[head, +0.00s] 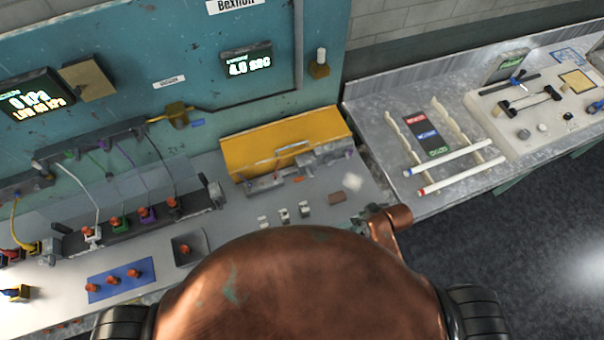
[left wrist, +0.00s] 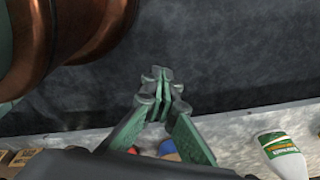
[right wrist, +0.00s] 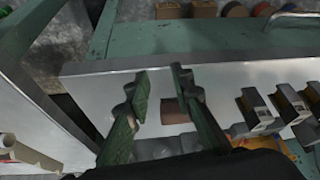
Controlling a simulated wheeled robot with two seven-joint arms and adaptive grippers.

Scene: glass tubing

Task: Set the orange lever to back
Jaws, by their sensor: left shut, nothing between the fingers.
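Three small grey switch blocks (head: 283,214) stand in a row on the grey bench top in the head view. They also show at the right of the right wrist view (right wrist: 290,104), with yellow-orange parts on them; I cannot tell which one carries the orange lever or how it is set. My right gripper (right wrist: 162,78) is open and empty, with its fingers pointing over the bench beside the row. My left gripper (left wrist: 162,78) is shut and empty, over dark floor.
A yellow box (head: 285,140) stands behind the switches. A blue plate (head: 122,280) with orange knobs lies left. A side bench (head: 385,150) with rods stands right. A bottle (left wrist: 283,155) stands below the left gripper.

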